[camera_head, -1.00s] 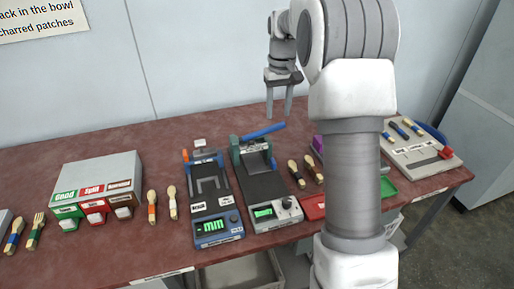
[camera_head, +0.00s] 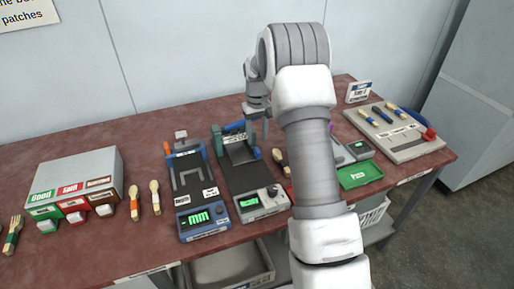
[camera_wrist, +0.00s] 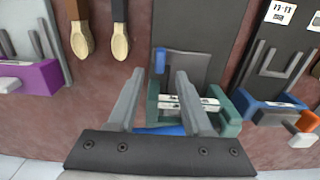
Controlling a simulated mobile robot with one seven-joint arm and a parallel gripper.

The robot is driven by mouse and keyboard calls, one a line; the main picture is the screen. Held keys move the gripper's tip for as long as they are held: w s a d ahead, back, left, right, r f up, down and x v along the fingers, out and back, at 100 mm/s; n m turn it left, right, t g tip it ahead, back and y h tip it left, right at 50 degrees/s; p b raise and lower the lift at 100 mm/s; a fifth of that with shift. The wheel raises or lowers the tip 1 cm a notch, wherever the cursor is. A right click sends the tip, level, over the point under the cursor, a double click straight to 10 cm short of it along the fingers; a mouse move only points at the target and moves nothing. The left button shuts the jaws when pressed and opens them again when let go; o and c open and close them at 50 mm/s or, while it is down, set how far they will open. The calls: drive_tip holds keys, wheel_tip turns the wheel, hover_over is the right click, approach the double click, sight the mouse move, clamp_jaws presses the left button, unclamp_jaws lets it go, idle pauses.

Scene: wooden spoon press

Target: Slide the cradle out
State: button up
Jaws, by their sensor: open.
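The press with teal side posts (camera_head: 218,138) stands toward the back of the table, at the end of a dark base with a green display (camera_head: 262,201). A grey plate, seemingly the cradle (camera_wrist: 188,68), sits between the posts in the wrist view. A blue tab (camera_wrist: 160,62) is at its edge; it also shows in the head view (camera_head: 256,153). A blue lever (camera_wrist: 160,131) lies across the press behind my fingers. My gripper (camera_head: 258,128) is open and empty above the press. In the wrist view its fingers (camera_wrist: 158,85) point toward the plate and tab.
A blue-framed device (camera_head: 188,165) stands close on the left of the press. Wooden spoons (camera_wrist: 85,38) lie on its other side. A sorting box (camera_head: 75,170) is at the left, a green tray (camera_head: 358,175) and a grey board (camera_head: 405,150) at the right.

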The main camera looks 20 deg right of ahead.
sight(257, 149)
wheel_tip(257, 149, down, 5)
drive_tip(key=shift+f, duration=0.1)
idle(0.3)
clamp_jaws()
idle(1.3)
